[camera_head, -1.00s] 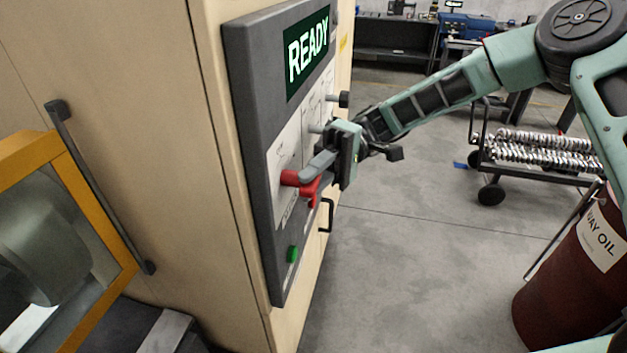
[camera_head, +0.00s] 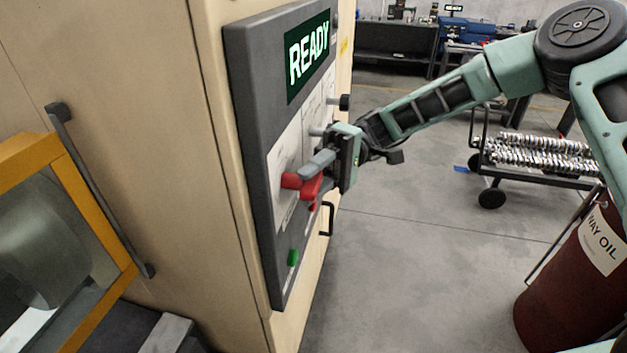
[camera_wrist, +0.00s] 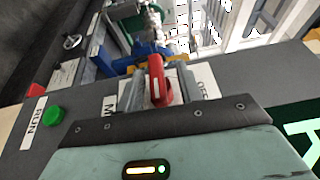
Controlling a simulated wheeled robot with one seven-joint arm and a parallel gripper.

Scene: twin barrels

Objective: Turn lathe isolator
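The lathe isolator is a red handle (camera_head: 300,184) on the grey control panel (camera_head: 249,150) of the beige cabinet. My gripper (camera_head: 318,168) is at the panel, with its grey fingers at the handle. In the wrist view the red handle (camera_wrist: 156,80) stands between the two fingers, which look closed against its sides. A white label, seemingly reading OFF (camera_wrist: 203,82), shows on the right beside the fingers. The handle's base is partly hidden by the fingers. The panel screen (camera_head: 307,52) reads READY.
A green button (camera_head: 293,258) sits low on the panel; in the wrist view it is beside a RUN label (camera_wrist: 33,124). Dark knobs (camera_head: 344,102) protrude above my gripper. A way oil barrel (camera_head: 560,285) stands at right, near a cart (camera_head: 540,180). Floor between is clear.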

